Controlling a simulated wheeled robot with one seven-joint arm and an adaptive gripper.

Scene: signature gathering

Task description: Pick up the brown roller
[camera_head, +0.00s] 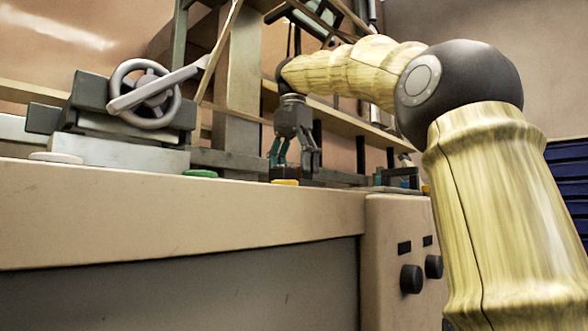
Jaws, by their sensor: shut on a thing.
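My gripper (292,160) points down at the back of the bench, low over its top and just above a yellow disc (285,182). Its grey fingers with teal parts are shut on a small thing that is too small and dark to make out. I cannot tell the brown roller apart anywhere in this view. The fingers and the low camera angle hide the spot between the fingertips.
The beige bench (190,215) has a raised front edge. A grey handwheel machine (130,110) stands left of my gripper. A green disc (201,173) and a white disc (55,157) lie along the edge. Beams and a post (238,80) stand close by.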

